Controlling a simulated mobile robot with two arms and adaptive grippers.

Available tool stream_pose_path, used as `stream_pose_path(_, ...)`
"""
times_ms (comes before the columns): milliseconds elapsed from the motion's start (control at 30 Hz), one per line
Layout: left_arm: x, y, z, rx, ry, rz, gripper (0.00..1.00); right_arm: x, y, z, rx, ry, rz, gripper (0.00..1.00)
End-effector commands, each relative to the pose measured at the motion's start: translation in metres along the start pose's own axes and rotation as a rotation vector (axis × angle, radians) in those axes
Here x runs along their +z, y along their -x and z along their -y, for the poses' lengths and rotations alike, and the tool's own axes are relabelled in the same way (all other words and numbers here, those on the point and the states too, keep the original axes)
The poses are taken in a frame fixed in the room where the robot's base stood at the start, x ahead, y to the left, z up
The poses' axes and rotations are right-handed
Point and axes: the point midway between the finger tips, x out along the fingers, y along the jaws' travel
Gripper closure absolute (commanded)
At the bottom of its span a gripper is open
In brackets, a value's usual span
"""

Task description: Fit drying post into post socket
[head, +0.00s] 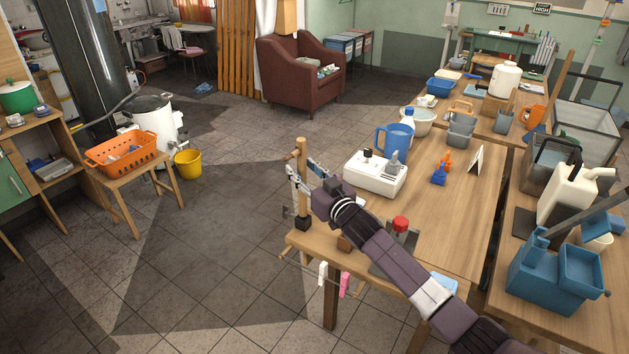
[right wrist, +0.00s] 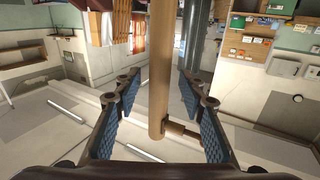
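The wooden drying post (head: 302,152) stands upright at the near left corner of the wooden table, with a short side peg near its top. Its lower end meets a small dark block (head: 302,223), which looks like the post socket; I cannot tell how deep it sits. My right gripper (head: 304,178) is around the post's upper part. In the right wrist view the post (right wrist: 160,65) runs between the two spread fingers, with a gap on both sides, and its side peg (right wrist: 182,131) shows near the right finger. My left gripper is out of view.
On the table (head: 452,215) are a white device (head: 376,174), a blue jug (head: 394,138) and a red-knobbed item (head: 401,223). A rail with pegs (head: 323,272) hangs off the front edge. Blue containers (head: 556,273) stand on the right-hand table. The floor (head: 215,240) left of the table is clear.

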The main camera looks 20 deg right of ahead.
Motion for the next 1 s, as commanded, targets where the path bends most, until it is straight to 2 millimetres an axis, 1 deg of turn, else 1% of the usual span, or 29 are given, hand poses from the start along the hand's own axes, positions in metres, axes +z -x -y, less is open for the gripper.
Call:
stream_pose_path(167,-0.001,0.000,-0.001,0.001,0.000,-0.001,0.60,0.001,0.028,0.000,0.000,0.001,0.002,0.63)
stream_pose_path(400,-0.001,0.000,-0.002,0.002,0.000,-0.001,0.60,0.001,0.074,0.000,0.000,0.001,0.001,0.63)
stream_pose_path(500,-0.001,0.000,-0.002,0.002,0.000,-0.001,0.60,0.001,0.090,0.000,0.000,0.001,0.001,0.63)
stream_pose_path(600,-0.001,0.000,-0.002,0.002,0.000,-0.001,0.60,0.000,0.101,-0.001,0.001,0.000,0.000,0.63)
stream_pose_path(700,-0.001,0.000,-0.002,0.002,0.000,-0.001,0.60,0.000,0.108,0.000,0.000,0.000,-0.001,0.63)
stream_pose_path(800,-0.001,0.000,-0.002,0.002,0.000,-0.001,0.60,0.000,0.111,-0.001,0.001,0.001,0.000,0.63)
stream_pose_path(1000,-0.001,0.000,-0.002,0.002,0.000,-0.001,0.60,-0.001,0.112,-0.001,0.001,0.001,-0.001,0.63)
